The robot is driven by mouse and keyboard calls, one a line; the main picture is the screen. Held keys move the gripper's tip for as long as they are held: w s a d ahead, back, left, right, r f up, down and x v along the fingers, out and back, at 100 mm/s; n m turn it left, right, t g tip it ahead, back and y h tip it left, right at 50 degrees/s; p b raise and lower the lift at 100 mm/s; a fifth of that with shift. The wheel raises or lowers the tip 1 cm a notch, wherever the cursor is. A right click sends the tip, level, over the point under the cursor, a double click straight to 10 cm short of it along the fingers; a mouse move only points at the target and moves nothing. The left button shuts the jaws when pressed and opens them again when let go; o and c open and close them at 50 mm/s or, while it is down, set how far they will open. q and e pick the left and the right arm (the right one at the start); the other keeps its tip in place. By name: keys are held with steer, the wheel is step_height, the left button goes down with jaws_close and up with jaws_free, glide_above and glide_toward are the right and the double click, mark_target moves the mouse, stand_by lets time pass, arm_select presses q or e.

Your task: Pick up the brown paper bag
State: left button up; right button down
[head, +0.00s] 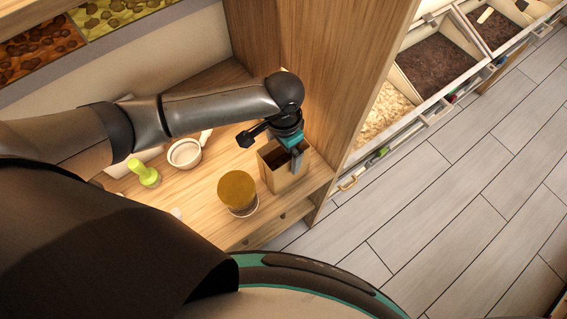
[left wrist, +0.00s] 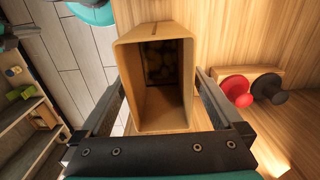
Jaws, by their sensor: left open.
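The brown paper bag (head: 287,181) stands upright near the right end of the wooden shelf, beside the side panel. In the left wrist view the bag (left wrist: 183,121) is seen from above with its mouth open; a dark patch with pale lumps shows inside. My left gripper (head: 284,150) is directly over the bag, pointing down. In the left wrist view its open fingers (left wrist: 160,88) stand on either side of the bag, with a gap visible on the right side. Whether the left finger touches the bag is unclear. My right gripper is not in view.
A jar with a round brown lid (head: 237,189) stands left of the bag near the front edge. A white cup (head: 185,153) and a green knobbed object (head: 145,173) are farther left. The wooden side panel (head: 335,75) rises close by. Red (left wrist: 237,89) and black (left wrist: 270,88) knobs show in the wrist view.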

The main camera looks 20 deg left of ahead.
arm_select(q)
steer(key=shift+c, duration=0.4)
jaws_close()
stand_by(0.4)
